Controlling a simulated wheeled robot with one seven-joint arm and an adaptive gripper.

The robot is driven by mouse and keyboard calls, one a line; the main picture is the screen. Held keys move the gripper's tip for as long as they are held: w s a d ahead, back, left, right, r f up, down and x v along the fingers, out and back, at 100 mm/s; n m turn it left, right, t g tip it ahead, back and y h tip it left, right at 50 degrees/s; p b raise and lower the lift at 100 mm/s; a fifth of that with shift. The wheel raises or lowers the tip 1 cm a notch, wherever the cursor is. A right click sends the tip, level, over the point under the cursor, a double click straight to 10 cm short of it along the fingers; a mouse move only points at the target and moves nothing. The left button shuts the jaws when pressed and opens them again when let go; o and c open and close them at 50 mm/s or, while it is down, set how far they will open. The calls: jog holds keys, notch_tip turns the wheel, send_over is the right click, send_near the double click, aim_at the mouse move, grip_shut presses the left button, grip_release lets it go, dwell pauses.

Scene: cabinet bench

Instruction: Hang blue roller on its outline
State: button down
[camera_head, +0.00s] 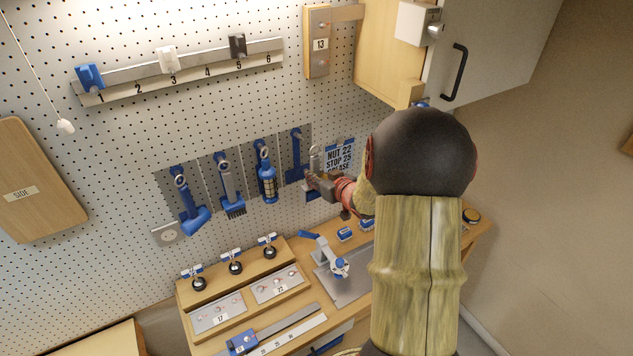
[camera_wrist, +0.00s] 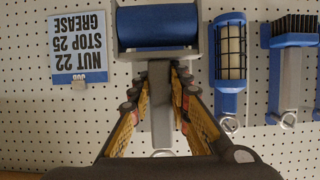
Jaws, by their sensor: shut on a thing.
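The blue roller (camera_wrist: 157,27) has a blue drum in a grey frame and a grey handle, with a ring at the handle's end. My gripper (camera_wrist: 158,75) is shut on the handle, drum down and ring up on the wall. In the head view, its pale handle (camera_head: 314,159) shows beside my gripper (camera_head: 318,184), and its drum is partly hidden. A dark blue roller-shaped outline (camera_head: 296,158) shows on the grey panel just left of the handle. In the wrist view no outline shows; the roller may cover it. I cannot tell whether the ring is on a peg.
A lamp (camera_head: 267,177), a brush (camera_head: 229,186) and another blue tool (camera_head: 187,204) hang left of the outline. A lettered sign (camera_head: 340,155) is close to the right. An open cabinet door (camera_head: 490,50) is at upper right.

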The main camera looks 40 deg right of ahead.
aim_at(317, 171)
jog(key=shift+w+d+f+b, duration=0.2)
jog(key=shift+w+d+b, duration=0.15)
jog(key=shift+w, duration=1)
jog(key=shift+w+d+f+b, duration=0.15)
jog(key=shift+w+d+b, duration=0.2)
jog(key=shift+w, duration=1.05)
jog(key=shift+w+d+f+b, duration=0.2)
jog(key=shift+w+d+b, duration=0.15)
jog(key=shift+w, duration=1)
jog(key=c, duration=1.6)
grip_release()
jog(key=shift+a, duration=0.1)
jog(key=shift+s+f, duration=0.1)
jog(key=v, duration=1.1)
jog(key=shift+s+a, duration=0.1)
jog(key=shift+s, duration=0.3)
